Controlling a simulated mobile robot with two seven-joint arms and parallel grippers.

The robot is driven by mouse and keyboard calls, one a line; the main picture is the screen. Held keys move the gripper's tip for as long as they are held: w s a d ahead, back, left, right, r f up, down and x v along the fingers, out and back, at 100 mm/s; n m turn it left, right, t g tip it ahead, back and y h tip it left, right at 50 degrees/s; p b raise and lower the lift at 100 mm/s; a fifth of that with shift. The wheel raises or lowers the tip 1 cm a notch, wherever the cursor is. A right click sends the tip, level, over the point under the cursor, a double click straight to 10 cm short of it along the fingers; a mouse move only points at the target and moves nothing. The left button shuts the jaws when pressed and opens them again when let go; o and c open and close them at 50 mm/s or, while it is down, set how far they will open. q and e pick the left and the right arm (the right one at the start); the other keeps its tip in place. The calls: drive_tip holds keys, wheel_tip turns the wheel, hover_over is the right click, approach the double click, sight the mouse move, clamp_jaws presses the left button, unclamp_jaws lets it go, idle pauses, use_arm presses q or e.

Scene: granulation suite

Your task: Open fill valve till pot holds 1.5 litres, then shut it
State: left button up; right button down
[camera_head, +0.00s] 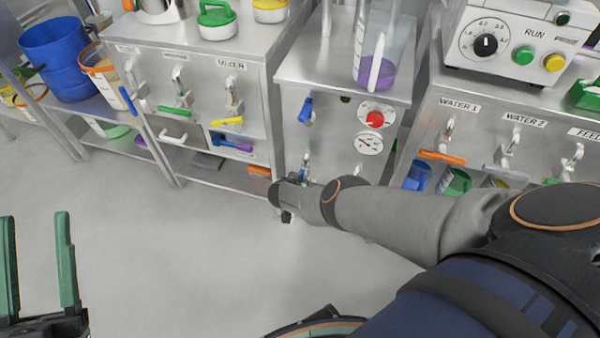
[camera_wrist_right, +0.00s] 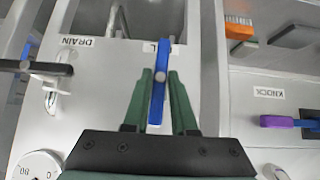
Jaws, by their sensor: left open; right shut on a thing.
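The pot (camera_head: 402,38) is a clear upright vessel on top of the middle steel cabinet, with purple liquid (camera_head: 385,76) in its bottom part. A white upright strip stands in front of it; I cannot read its level marks. My right gripper (camera_head: 299,181) is at the lower left of the cabinet front. In the right wrist view, its green fingers (camera_wrist_right: 158,95) are shut on a blue valve handle (camera_wrist_right: 158,100), standing lengthwise up the picture. The label behind it is mostly hidden, only an "L" showing. My left gripper (camera_head: 38,265) is open and empty, over the floor.
In the wrist view, a valve by the DRAIN label (camera_wrist_right: 60,78) is left of the held handle. The cabinet has another blue handle (camera_head: 306,110), a red knob (camera_head: 375,119) and a gauge (camera_head: 369,144). Valve cabinets flank it. Floor (camera_head: 180,250) is clear.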

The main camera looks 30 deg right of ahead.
drive_tip(key=shift+w+d+r, duration=0.2)
drive_tip(key=shift+d+r, duration=0.05)
drive_tip(key=shift+d, duration=0.1)
drive_tip(key=c, duration=1.2)
unclamp_jaws()
drive_tip(key=o, duration=0.5)
drive_tip(key=shift+s+a+f, duration=0.1)
drive_tip(key=shift+a+f, duration=0.05)
drive_tip(key=shift+c, duration=0.2)
drive_tip(key=shift+a, duration=0.1)
